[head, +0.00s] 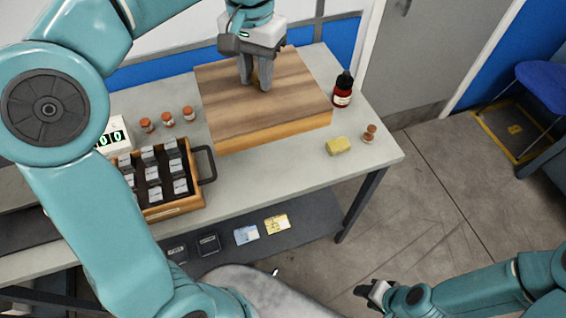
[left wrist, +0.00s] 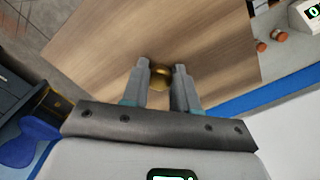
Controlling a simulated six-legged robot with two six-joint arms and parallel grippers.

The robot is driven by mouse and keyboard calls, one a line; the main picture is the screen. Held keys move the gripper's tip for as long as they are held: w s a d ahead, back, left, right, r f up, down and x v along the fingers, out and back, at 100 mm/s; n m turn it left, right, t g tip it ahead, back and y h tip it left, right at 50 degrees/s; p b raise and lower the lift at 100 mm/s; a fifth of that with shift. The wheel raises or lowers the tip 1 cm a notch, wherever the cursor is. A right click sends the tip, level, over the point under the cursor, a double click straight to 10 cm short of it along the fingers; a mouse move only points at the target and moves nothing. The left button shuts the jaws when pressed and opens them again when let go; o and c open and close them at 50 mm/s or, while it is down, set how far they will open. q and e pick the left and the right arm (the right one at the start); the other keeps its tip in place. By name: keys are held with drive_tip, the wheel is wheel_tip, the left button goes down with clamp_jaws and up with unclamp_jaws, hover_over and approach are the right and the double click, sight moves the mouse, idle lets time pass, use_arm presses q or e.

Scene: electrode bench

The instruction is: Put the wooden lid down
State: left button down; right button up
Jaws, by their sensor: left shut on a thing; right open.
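The wooden lid (head: 262,97) is a broad brown board with a lighter edge, at the back of the bench in the head view. Whether it rests on something beneath cannot be seen. My left gripper (head: 257,86) is over its top, fingers pointing down. In the left wrist view the fingers close on a round brass knob (left wrist: 161,76) in the middle of the wooden lid (left wrist: 215,38). My right gripper (head: 376,294) is open and empty, low over the floor in front of the bench, away from the lid.
A red dropper bottle (head: 343,90) stands close to the lid's right. A yellow sponge (head: 339,146) and small brown-orange jars (head: 369,133) are on the bench's (head: 270,177) right end. A wooden tray (head: 176,208) of dark blocks, several orange-capped vials (head: 168,119) and a display (head: 111,136) are left.

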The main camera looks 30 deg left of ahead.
use_arm(q)
drive_tip(key=shift+w+d+f+b, duration=0.1)
drive_tip(key=shift+d+f+b, duration=0.2)
drive_tip(key=shift+f+b, duration=0.4)
wheel_tip(320, 180, down, 20)
drive_tip(key=shift+a+r+b, duration=0.1)
drive_tip(key=shift+b, duration=0.65)
drive_tip(key=shift+r, duration=0.1)
drive_tip(key=shift+f+b, duration=0.55)
drive_tip(key=shift+f, duration=0.1)
drive_tip(key=c, duration=0.9)
unclamp_jaws()
drive_tip(key=shift+o, duration=0.2)
drive_tip(key=shift+r, duration=0.15)
